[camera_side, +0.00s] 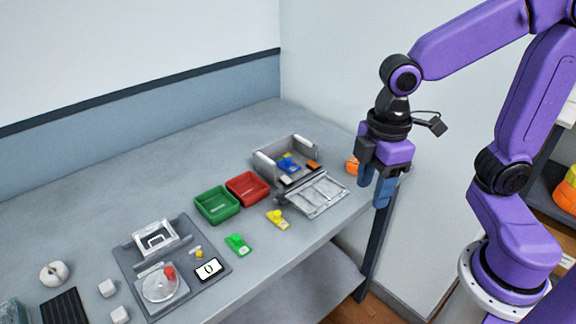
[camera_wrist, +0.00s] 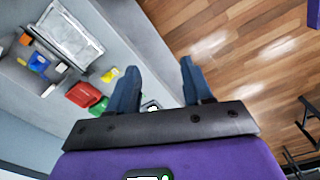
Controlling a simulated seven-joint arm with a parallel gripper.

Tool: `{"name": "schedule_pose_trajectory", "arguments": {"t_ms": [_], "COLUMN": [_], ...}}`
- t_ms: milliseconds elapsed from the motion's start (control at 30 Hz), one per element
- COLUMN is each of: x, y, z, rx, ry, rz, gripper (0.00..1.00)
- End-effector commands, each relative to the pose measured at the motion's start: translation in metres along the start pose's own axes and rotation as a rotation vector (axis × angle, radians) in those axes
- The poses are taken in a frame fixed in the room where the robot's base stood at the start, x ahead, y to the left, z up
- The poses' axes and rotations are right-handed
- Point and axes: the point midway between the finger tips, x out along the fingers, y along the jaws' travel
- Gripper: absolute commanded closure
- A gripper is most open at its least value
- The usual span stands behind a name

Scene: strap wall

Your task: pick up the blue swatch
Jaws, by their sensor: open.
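The blue swatch (camera_side: 287,163) appears to be a small blue piece lying in a grey open-topped bin (camera_side: 263,165) at the back right of the table, beside yellow, orange and white pieces. A blue piece (camera_wrist: 38,62) also shows at the left of the wrist view; its outline is too small to tell. My gripper (camera_side: 373,202) hangs to the right of the bin, pointing down, near the table's right edge. Its two blue fingers are apart with nothing between them, as the wrist view also shows (camera_wrist: 159,66).
Yellow (camera_side: 277,219) and green (camera_side: 237,244) items lie forward. An orange object (camera_side: 352,165) is close to my gripper. A scale-like station (camera_side: 163,283) is front left.

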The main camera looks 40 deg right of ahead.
Motion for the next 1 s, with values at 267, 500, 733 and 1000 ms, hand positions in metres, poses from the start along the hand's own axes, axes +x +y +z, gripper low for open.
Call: {"name": "schedule_pose_trajectory", "arguments": {"t_ms": [267,500,733,1000], "x": [-0.009,-0.008,0.000,0.018], "y": [0.088,0.174,0.260,0.349], "z": [-0.064,-0.094,-0.097,-0.072], "rx": [-0.056,-0.108,-0.159,-0.217], "ry": [-0.006,-0.012,-0.017,-0.022], "rz": [0.004,0.006,0.005,0.004], "gripper": [0.50,0.50,0.50,0.50]}}
